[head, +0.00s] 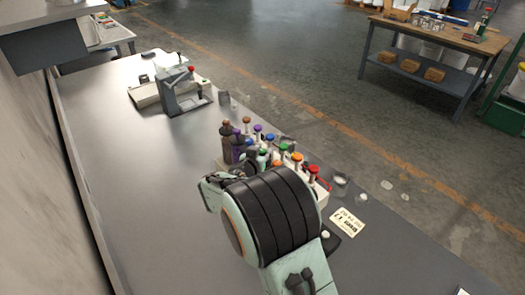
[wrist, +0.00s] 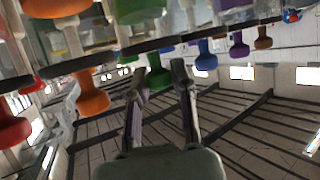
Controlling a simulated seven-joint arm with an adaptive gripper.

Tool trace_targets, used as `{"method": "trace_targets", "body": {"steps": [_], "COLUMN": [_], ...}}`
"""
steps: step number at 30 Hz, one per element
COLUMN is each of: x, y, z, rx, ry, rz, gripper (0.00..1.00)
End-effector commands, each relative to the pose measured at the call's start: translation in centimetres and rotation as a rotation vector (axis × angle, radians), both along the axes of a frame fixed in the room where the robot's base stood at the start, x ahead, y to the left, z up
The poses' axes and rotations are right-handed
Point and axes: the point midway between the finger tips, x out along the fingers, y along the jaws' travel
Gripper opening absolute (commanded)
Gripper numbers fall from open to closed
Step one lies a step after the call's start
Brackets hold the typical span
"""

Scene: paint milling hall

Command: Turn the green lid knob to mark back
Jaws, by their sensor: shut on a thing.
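The colored lid knobs stand in rows on small jars. A green knob (head: 283,147) shows in the head view near the middle of the right row. In the wrist view a large green knob (wrist: 140,8) is at the top edge, and another green one shows partly behind my left finger. In the head view my wrist hides the fingertips. The marks are not legible.
A yellow card (head: 347,222) lies on the bench (head: 140,190) to the right. A grey stand (head: 183,95) is at the back. The bench's left part is clear.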

Motion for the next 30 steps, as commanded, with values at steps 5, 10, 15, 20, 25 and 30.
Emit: {"method": "trace_targets", "body": {"steps": [5,10,15,20,25,30], "x": [-0.01,0.05,0.09,0.12,0.13,0.11], "y": [-0.25,-0.40,-0.48,-0.47,-0.38,-0.32], "z": [0.04,0.12,0.09,0.02,0.02,-0.01], "rx": [0.003,0.002,0.002,0.001,0.000,-0.002], "ry": [0.000,-0.003,-0.003,-0.001,-0.001,0.000], "rz": [0.138,0.295,0.449,0.579,0.691,0.770], "gripper": [0.00,0.00,0.00,0.00,0.00,0.00]}}
